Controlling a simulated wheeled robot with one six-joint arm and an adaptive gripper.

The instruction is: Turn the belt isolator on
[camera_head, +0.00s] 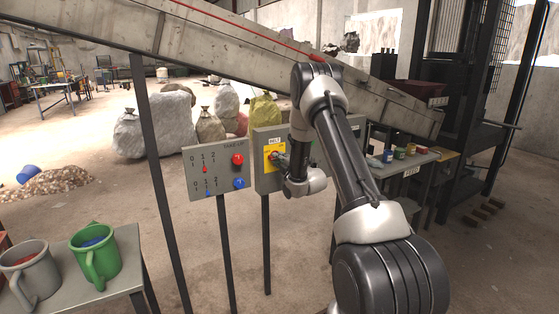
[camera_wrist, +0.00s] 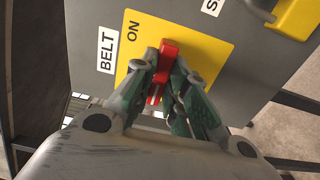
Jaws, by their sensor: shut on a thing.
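The belt isolator is a red handle (camera_wrist: 168,62) on a yellow plate (camera_wrist: 205,45) marked ON, beside a BELT label (camera_wrist: 107,50) in the wrist view. In the head view the yellow plate (camera_head: 268,160) shows on a grey box, left of my arm. My gripper (camera_wrist: 167,75) is shut on the red handle, one finger on each side of it. The handle's upper end shows above the fingertips, and it points roughly along the tilted picture's vertical. Part of the handle is hidden between the fingers. In the head view my wrist covers most of the gripper.
A grey panel (camera_head: 204,178) with red and blue knobs stands just left of the isolator box. A sloping conveyor (camera_head: 225,52) passes above.

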